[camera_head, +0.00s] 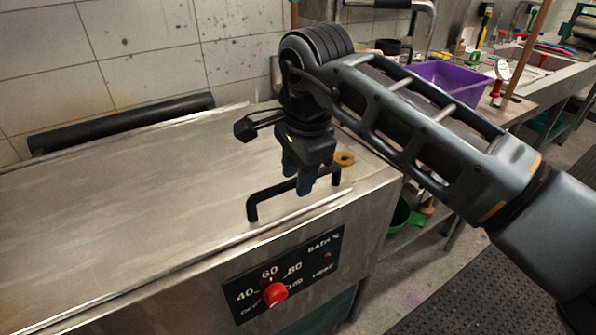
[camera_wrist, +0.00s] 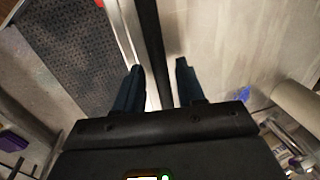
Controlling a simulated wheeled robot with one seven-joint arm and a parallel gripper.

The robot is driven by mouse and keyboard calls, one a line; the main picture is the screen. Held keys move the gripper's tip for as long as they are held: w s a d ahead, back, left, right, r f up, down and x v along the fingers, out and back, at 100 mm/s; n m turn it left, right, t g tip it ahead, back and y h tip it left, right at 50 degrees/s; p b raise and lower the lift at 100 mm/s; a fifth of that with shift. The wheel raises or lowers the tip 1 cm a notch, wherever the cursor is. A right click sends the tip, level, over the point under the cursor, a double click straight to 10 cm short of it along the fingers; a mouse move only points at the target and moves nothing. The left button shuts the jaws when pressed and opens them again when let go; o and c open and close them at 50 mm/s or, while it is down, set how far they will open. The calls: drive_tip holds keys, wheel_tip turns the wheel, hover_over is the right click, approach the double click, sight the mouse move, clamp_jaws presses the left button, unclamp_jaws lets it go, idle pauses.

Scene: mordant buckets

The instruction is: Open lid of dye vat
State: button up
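The dye vat (camera_head: 372,215) is a steel box with a flat steel lid (camera_head: 110,215) lying closed on top. A black bar handle (camera_head: 265,194) stands near the lid's front edge. My gripper (camera_head: 298,184) points down over the right part of this handle, its fingers at the bar's height. In the wrist view the handle (camera_wrist: 149,25) runs between the two fingers of my gripper (camera_wrist: 159,64), with a gap showing on the left side. The fingers are open around the bar. Whether either finger touches it is not clear.
A control panel (camera_head: 283,272) with a red knob (camera_head: 276,293) is on the vat's front. A black cylinder (camera_head: 120,123) runs along the back wall. A purple basin (camera_head: 450,80) stands on the counter at right.

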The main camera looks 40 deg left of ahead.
clamp_jaws()
idle(0.3)
